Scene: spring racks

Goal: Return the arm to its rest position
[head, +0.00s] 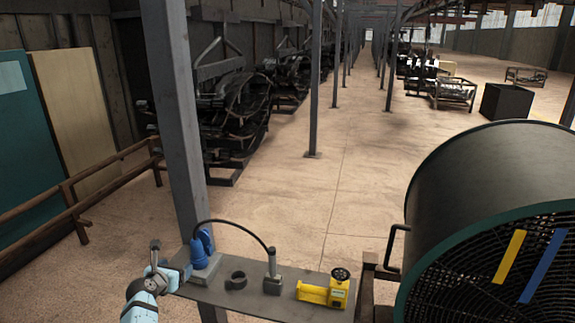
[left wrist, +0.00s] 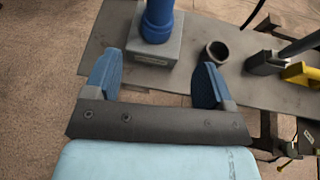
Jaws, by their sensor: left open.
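My left gripper (head: 171,266) is at the left end of a small grey table (head: 250,301) in the head view. In the left wrist view the left gripper (left wrist: 158,82) has its two blue fingers wide apart with nothing between them. A blue object (head: 202,246) on a grey block stands just beyond the fingers; this blue object also shows in the left wrist view (left wrist: 157,20), apart from them. My light-blue left arm comes in from the bottom left. My right gripper is not in view.
A dark ring (head: 236,280), a grey upright tool (head: 272,275) with a black cable and a yellow device (head: 325,291) stand on the table. A grey post (head: 180,110) rises behind its left end. A large drum (head: 490,190) stands at right. Open floor lies beyond.

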